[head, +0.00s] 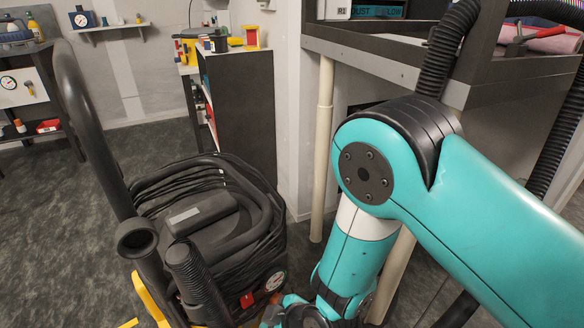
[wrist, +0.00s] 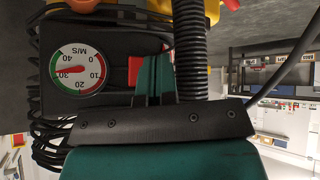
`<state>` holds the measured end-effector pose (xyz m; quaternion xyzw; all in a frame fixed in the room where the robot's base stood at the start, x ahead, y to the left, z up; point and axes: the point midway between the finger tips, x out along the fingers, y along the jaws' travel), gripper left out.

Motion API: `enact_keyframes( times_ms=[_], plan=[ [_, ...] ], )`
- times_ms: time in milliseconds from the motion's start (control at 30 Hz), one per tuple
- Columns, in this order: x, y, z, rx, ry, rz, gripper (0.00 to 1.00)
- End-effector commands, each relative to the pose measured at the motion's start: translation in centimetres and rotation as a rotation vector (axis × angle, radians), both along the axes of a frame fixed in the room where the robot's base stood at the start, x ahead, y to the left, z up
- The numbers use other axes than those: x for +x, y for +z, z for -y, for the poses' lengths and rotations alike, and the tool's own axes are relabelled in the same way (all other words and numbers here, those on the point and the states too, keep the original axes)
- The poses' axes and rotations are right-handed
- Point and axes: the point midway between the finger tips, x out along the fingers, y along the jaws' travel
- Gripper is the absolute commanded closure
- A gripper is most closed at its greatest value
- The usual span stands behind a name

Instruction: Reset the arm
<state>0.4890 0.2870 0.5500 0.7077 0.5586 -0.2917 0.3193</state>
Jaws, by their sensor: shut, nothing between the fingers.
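My arm (head: 480,215) is teal and bends down from the right side of the head view to the bottom edge. My gripper (wrist: 155,62) shows in the wrist view as two dark teal fingers close together, with nothing between them. Its fingertips are not clear in the head view. It is in front of the black extractor unit (head: 225,205), near its round gauge (wrist: 78,70) and a red part (wrist: 134,70) beside the fingers. The gauge also shows in the head view (head: 275,281). I cannot tell whether the fingers touch the unit.
A thick black hose (head: 90,130) rises from the unit at left. A ribbed hose (wrist: 190,50) runs close to my fingers in the wrist view. The grey bench (head: 400,65) overhangs at upper right, with a pale leg (head: 323,150). The grey floor at left (head: 50,210) is clear.

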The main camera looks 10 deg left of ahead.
Motion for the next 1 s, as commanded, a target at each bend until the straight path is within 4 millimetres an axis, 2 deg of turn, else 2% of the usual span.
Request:
enact_keyframes(
  times_ms=[67, 167, 267, 300, 467, 600, 700, 800, 1000],
  plan=[
    [0.4, 0.9, 0.1, 0.002, -0.012, -0.009, 1.00],
    [1.5, 3.8, 0.5, 0.006, -0.051, -0.049, 1.00],
    [2.9, 8.7, 2.0, 0.004, -0.118, -0.123, 1.00],
    [3.3, 10.9, 2.9, 0.001, -0.150, -0.158, 1.00],
    [3.4, 19.4, 7.7, -0.022, -0.279, -0.299, 1.00],
    [1.4, 25.6, 12.7, -0.053, -0.391, -0.407, 1.00],
    [-0.7, 28.8, 15.9, -0.081, -0.464, -0.468, 1.00],
    [-2.8, 30.9, 18.5, -0.108, -0.525, -0.514, 1.00],
    [-6.8, 33.5, 22.5, -0.156, -0.633, -0.577, 1.00]
  ],
)
